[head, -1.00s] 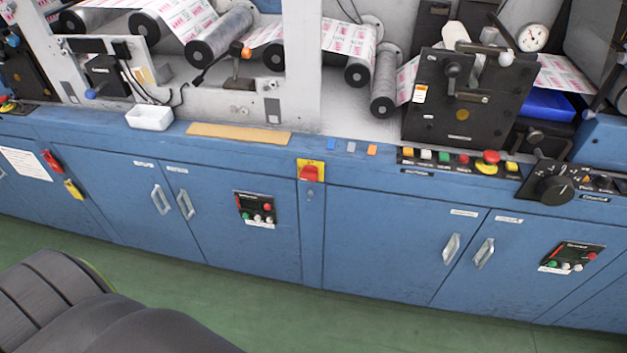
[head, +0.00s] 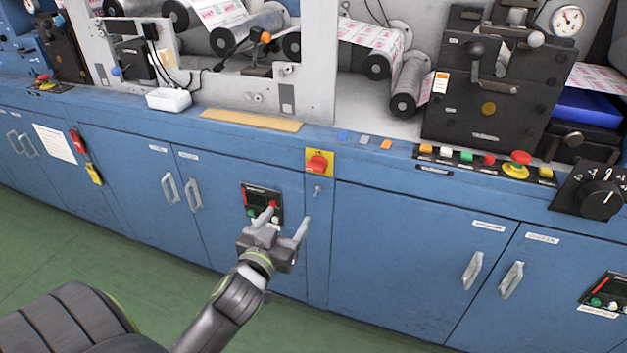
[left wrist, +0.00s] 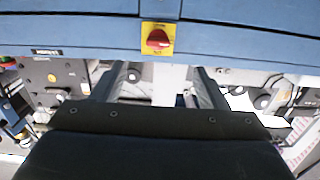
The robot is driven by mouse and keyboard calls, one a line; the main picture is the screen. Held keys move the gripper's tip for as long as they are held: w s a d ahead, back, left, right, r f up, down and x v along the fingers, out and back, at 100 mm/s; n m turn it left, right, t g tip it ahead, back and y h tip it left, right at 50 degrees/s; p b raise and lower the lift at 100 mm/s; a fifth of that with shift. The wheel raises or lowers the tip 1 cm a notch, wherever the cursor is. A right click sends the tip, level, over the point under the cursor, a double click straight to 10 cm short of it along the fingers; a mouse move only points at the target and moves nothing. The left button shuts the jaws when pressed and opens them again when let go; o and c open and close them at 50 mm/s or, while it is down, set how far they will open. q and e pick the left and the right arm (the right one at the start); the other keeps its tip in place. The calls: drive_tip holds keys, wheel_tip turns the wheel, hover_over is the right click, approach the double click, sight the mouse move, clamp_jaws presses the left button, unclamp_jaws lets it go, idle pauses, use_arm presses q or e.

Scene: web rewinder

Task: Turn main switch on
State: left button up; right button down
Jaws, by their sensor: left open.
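The main switch is a red rotary knob on a yellow plate (head: 319,163), set on the blue cabinet's upper edge near the middle of the head view. It also shows at the top of the left wrist view (left wrist: 158,40). My left gripper (head: 288,218) is open and empty, below and a little left of the switch, apart from it. Its fingers point up, in front of the small black control panel, and partly hide that panel. In the left wrist view the two fingers (left wrist: 158,82) are spread apart with nothing between them. My right gripper is not in view.
The small black panel (head: 261,197) with buttons sits on the cabinet door behind my left gripper. A row of buttons with a red emergency stop (head: 517,163) lies to the right. Door handles (head: 472,270) stick out. A white tray (head: 168,99) sits on the ledge.

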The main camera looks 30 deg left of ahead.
use_arm(q)
drive_tip(key=r, duration=0.1)
approach(314, 169)
drive_tip(key=x, duration=0.8)
drive_tip(key=shift+w+b, duration=0.15)
drive_tip(key=shift+b, duration=0.2)
drive_tip(key=shift+w+t, duration=0.3)
drive_tip(key=shift+w+a, duration=0.1)
drive_tip(key=shift+w, duration=0.15)
drive_tip(key=c, duration=0.8)
drive_tip(key=shift+c, duration=0.9)
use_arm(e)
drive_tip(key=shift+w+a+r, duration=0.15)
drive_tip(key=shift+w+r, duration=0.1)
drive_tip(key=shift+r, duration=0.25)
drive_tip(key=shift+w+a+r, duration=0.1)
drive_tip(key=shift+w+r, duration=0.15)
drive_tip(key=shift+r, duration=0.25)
